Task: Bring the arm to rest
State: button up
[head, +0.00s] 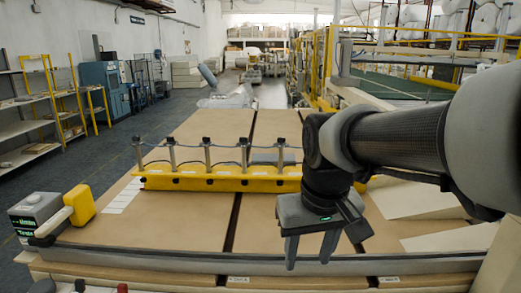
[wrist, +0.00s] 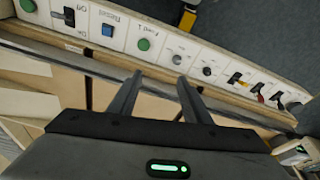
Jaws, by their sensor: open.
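My gripper (head: 309,246) hangs from my arm over the front right part of the tan table (head: 190,232), fingers pointing down. Its two fingers stand apart with nothing between them. In the wrist view the gripper (wrist: 158,88) also shows open and empty. Beyond its fingertips there is a pale control panel (wrist: 160,45) with green buttons, switches and knobs. The arm comes in from the right of the head view and hides part of the table behind it.
A yellow bar (head: 220,178) with several upright posts crosses the table behind my gripper. A grey and yellow device (head: 55,212) sits at the table's front left. A grey rail (head: 160,261) runs along the front edge. White sheets (head: 415,200) lie at the right.

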jog(key=s+d+m+t, duration=0.25)
jog(key=s+d, duration=0.25)
jog(key=s, duration=0.5)
notch_tip(320, 180, up, 17)
jog(key=p, duration=1.6)
jog(key=shift+w, duration=0.35)
jog(key=shift+n, duration=0.25)
